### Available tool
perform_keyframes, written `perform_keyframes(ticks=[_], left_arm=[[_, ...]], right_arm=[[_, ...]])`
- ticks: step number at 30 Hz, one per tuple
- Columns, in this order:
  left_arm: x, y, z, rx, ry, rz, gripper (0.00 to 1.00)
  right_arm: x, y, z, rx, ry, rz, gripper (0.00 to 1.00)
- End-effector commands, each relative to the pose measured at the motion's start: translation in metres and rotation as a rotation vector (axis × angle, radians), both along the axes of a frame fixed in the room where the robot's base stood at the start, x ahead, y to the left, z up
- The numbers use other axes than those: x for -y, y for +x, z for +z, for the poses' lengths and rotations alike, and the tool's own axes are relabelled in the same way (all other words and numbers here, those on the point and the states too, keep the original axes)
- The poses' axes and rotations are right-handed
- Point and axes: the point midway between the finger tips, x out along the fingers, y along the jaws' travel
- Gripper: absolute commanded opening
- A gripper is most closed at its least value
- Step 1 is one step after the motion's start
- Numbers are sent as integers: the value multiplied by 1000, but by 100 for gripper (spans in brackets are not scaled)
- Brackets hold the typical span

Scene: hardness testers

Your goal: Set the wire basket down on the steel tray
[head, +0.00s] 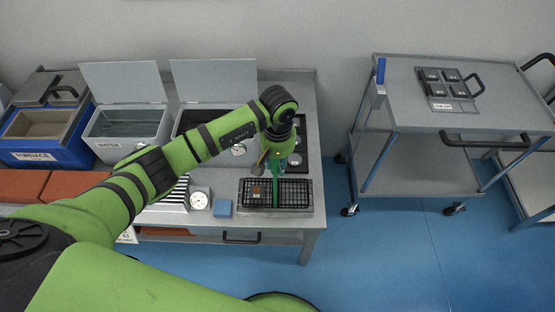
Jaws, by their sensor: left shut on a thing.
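The wire basket (290,194) is a dark mesh rectangle at the right front of the bench, with a green handle and a small brown block (256,191) in its left part. My left gripper (275,170) is above the basket's back side, shut on the basket; its fingertips are small and partly hidden by the wrist. The steel tray (241,209) shows as a grey rim around and below the basket. I cannot tell whether the basket rests on the tray or hangs just above it. My right gripper is not in view.
A white dial timer (199,198) and a blue block (222,208) stand left of the tray. Behind are an open-lidded WATER tank (128,124), another lidded tank (205,119) and a blue furnace (38,140). A grey cart (420,120) stands apart at right.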

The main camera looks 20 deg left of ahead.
Motion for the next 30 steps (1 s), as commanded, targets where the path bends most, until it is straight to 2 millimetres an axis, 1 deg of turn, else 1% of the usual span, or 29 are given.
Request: perform_keyframes(ticks=[1, 8, 24, 25, 27, 30], left_arm=[[0, 1, 2, 3, -1, 0, 0], [0, 1, 3, 3, -1, 0, 0], [0, 1, -6, 4, 0, -1, 0], [0, 1, -6, 4, 0, -1, 36], [0, 1, -5, 3, 0, -1, 59], [0, 1, -5, 2, 0, 0, 59]], right_arm=[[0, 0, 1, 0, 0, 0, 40], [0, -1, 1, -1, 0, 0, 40], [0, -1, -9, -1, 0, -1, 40], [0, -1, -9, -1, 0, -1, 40], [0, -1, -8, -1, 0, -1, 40], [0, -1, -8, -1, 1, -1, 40]])
